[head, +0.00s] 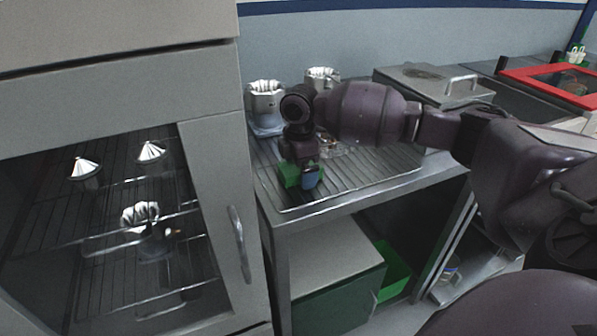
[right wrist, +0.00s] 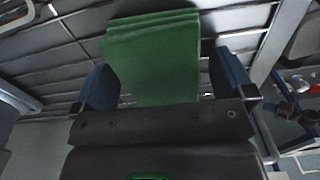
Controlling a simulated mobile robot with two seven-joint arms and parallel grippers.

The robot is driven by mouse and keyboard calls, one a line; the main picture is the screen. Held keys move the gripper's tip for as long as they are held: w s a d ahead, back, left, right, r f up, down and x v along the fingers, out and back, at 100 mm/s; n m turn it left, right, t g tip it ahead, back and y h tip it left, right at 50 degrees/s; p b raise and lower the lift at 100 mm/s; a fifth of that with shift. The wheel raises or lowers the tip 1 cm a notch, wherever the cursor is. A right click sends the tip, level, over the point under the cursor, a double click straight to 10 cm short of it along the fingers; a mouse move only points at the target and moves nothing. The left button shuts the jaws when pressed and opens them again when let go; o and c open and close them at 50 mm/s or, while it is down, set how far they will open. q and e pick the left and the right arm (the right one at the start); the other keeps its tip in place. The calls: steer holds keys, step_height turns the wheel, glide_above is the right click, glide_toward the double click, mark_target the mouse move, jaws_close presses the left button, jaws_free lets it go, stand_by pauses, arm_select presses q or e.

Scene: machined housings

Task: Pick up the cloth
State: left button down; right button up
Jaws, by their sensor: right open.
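The cloth (head: 290,174) is green and lies on the ribbed metal worktop near its front left edge. In the right wrist view the folded cloth (right wrist: 153,58) shows stacked layers along its far edge. My right gripper (head: 304,178) is over the cloth, pointing down, and hides part of it in the head view. In the right wrist view its two blue fingers (right wrist: 168,85) stand apart, one on each side of the cloth, with gaps beside it. My left gripper is not in view.
Two metal fluted parts (head: 266,101) (head: 322,80) stand at the back of the worktop (head: 350,187). A lidded metal box (head: 432,84) is to the right. A glass-fronted cabinet (head: 212,200) stands close on the left. A green bin (head: 392,272) is below.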

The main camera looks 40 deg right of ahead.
steer(key=shift+r, duration=0.1)
steer(key=c, duration=1)
steer(key=shift+o, duration=0.2)
steer(key=shift+r, duration=0.1)
steer(key=shift+r, duration=0.2)
step_height(320, 180, up, 20)
steer(key=p, duration=0.3)
steer(key=shift+f, duration=0.25)
